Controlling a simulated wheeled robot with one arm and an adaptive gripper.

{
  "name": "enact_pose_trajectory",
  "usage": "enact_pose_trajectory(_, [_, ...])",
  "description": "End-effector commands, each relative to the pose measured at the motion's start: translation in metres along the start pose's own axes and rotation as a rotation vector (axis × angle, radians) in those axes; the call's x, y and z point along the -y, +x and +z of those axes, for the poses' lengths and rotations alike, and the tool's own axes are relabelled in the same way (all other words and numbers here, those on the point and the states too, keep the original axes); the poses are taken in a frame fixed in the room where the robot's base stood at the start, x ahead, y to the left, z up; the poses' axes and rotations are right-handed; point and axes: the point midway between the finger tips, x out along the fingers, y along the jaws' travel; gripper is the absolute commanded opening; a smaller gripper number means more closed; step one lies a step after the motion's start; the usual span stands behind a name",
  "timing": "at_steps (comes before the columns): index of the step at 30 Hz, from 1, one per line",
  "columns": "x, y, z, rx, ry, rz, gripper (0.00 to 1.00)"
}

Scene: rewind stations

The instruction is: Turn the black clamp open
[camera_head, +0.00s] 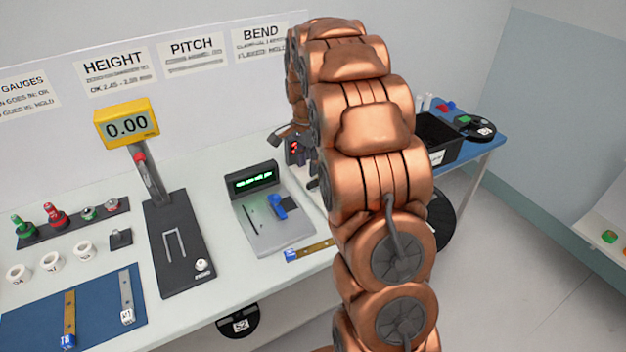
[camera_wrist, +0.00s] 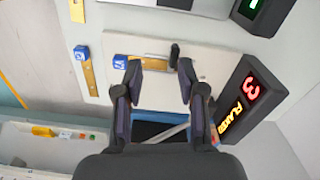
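The black clamp (camera_wrist: 174,55) is a small dark upright lever on a pale plate (camera_wrist: 205,62) in the wrist view. It stands at the right end of a brass bar with a blue tag (camera_wrist: 120,62); whether it presses on the bar I cannot tell. My gripper (camera_wrist: 160,68) is open, its two dark fingers spread apart. The clamp shows just beyond the fingertips, between them in the picture and closer to the right one. Nothing is held. In the head view my copper arm hides the clamp and most of the gripper.
A black display with a red 3 (camera_wrist: 250,88) stands close to the right finger. Another tagged bar (camera_wrist: 88,72) lies to the left. In the head view, a yellow height gauge (camera_head: 127,124) and a grey device with a blue lever (camera_head: 278,207) stand on the bench.

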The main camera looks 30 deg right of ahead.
Motion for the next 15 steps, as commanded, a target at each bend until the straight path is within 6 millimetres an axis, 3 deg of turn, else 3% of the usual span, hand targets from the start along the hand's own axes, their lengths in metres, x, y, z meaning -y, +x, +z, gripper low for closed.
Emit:
enact_pose_trajectory(6, [0.018, 0.017, -0.030, -0.002, 0.122, -0.011, 0.40])
enact_pose_trajectory(15, [0.021, 0.030, -0.035, -0.002, 0.148, -0.012, 0.40])
